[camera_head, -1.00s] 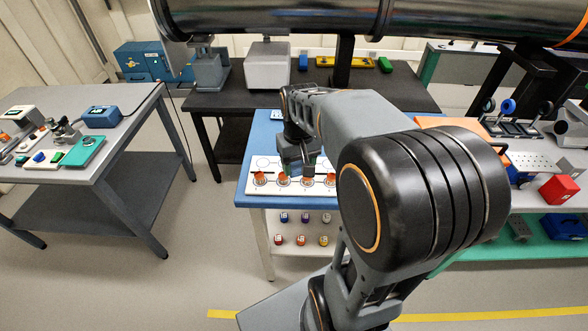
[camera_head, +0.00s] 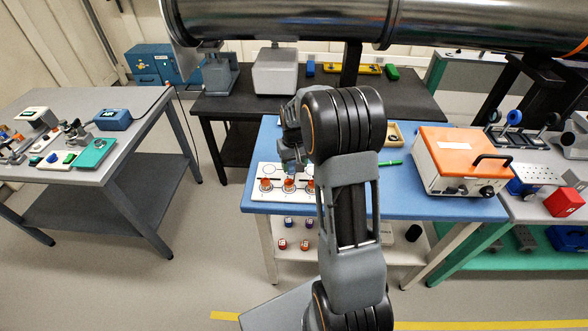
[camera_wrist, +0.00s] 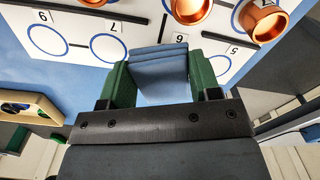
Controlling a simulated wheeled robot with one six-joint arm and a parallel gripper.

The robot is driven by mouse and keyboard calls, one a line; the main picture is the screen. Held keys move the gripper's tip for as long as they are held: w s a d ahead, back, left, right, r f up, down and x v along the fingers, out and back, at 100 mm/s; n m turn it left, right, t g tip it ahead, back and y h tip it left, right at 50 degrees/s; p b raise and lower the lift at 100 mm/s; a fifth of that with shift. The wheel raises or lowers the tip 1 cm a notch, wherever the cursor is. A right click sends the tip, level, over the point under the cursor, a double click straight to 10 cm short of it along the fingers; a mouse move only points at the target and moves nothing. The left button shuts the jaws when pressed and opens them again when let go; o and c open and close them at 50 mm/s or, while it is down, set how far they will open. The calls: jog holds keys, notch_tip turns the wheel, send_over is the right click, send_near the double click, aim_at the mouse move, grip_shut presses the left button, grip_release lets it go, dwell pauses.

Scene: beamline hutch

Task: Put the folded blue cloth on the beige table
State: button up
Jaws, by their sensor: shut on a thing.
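The folded blue cloth (camera_wrist: 160,72) is held between the green finger pads of my gripper (camera_wrist: 161,84) in the wrist view. It appears above or close to a white board (camera_wrist: 80,20) with numbered circles and copper-coloured cups; I cannot tell whether it touches anything. In the head view, my gripper (camera_head: 291,160) is over the left part of the blue-topped table (camera_head: 410,203), behind the white board there. The cloth is mostly hidden by the gripper in that view. I see no tabletop that is clearly beige.
An orange-lidded case (camera_head: 455,155) stands on the blue table's right side, with a green pen (camera_head: 391,163) and a wooden tray (camera_head: 396,132) nearby. A grey table (camera_head: 80,130) with devices is at left, a black bench (camera_head: 225,103) behind. Large metal pipe (camera_head: 290,22) overhead.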

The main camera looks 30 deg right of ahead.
aim_at(294, 175)
jog(key=shift+w+f, duration=0.15)
jog(key=shift+f, duration=1.55)
jog(key=shift+f, duration=0.2)
jog(key=o, duration=0.6)
jog(key=shift+r, duration=0.1)
